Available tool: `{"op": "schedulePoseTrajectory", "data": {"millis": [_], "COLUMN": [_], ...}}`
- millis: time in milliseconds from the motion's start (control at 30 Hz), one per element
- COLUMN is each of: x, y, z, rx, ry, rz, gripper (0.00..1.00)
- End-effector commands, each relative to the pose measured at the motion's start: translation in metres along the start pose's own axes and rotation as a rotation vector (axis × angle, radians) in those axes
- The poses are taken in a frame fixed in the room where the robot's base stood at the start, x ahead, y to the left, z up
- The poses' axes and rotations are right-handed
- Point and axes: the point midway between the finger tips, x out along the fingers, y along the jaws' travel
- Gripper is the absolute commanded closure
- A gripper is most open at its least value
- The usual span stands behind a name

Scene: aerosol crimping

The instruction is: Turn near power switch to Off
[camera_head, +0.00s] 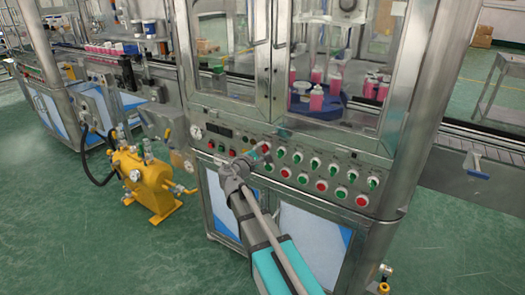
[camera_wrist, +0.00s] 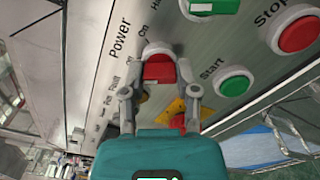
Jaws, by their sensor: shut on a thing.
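The near power switch (camera_wrist: 159,70) is a red knob in a pale round collar on the steel panel. It sits beside the printed words "Power" and "On" in the wrist view. My gripper (camera_wrist: 159,92) has its two grey fingers on either side of the red knob and is shut on it. I cannot tell clearly which setting the knob points to.
A green Start button (camera_wrist: 233,82) and a red Stop button (camera_wrist: 297,34) sit close to the right. A yellow piece (camera_wrist: 174,108) with red beside it lies below the knob. A yellow pump unit (camera_head: 150,178) stands on the floor at left. Open floor lies in front.

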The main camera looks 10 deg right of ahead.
Motion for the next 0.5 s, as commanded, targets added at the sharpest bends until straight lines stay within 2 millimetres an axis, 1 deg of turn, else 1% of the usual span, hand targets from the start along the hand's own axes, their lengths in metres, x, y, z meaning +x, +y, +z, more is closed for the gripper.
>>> {"op": "schedulePoseTrajectory", "data": {"millis": [167, 200, 367, 500], "x": [0.0002, 0.0001, 0.0000, 0.0000], "y": [-0.0002, -0.0002, -0.0002, -0.0001], "z": [0.0000, -0.0001, 0.0000, -0.0001], "rx": [-0.001, -0.001, 0.000, 0.001], "ry": [0.000, 0.000, 0.000, 0.000], "rz": [0.000, 0.000, 0.000, 0.000], "gripper": [1.00, 0.56, 0.27, 0.26]}}
